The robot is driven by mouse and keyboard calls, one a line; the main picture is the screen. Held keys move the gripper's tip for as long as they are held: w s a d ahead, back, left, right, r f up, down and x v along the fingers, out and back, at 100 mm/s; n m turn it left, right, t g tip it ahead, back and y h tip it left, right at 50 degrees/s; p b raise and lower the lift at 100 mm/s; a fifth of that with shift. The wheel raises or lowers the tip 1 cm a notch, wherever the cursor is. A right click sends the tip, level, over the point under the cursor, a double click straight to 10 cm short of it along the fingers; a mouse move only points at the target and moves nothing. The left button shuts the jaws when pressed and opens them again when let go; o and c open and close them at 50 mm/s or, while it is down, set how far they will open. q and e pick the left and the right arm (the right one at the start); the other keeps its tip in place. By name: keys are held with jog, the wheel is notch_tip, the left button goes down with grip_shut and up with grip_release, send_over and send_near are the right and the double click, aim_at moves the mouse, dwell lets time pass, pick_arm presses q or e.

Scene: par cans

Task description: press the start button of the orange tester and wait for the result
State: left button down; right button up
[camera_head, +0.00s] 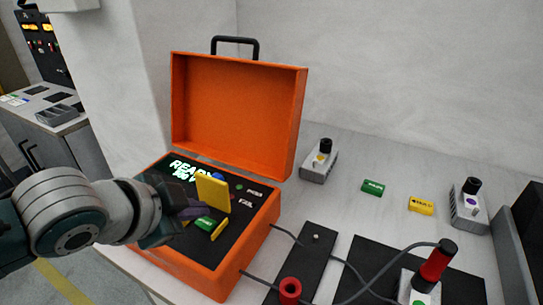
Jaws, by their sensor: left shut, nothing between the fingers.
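The orange tester (208,284) is an open case with its lid (238,110) raised, standing on the bench. Its dark panel has a lit display (184,169) reading "READY", with a second line I cannot read fully. A green piece with pale lettering (204,224) on the panel may be the start button; a yellow plate (213,192) stands upright near it, and a yellow strip (219,230) lies beside it. My left gripper (193,209) reaches in from the left, shut and empty, over the panel close to these. Contact is unclear, and it hides part of the panel. My right gripper is not in view.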

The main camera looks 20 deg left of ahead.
pick_arm(q)
jog(key=shift+f, duration=0.15)
jog(key=shift+f, duration=0.3)
jog(key=shift+f+b, duration=0.3)
jog(key=shift+f, duration=0.1)
dwell(0.6)
jog(key=shift+r, duration=0.1)
jog(key=shift+r+p, duration=0.75)
jog(key=shift+p, duration=0.25)
notch_tip(320, 180, up, 5)
jog(key=p, duration=0.5)
jog(key=shift+r+p, duration=0.1)
jog(key=shift+p, duration=0.25)
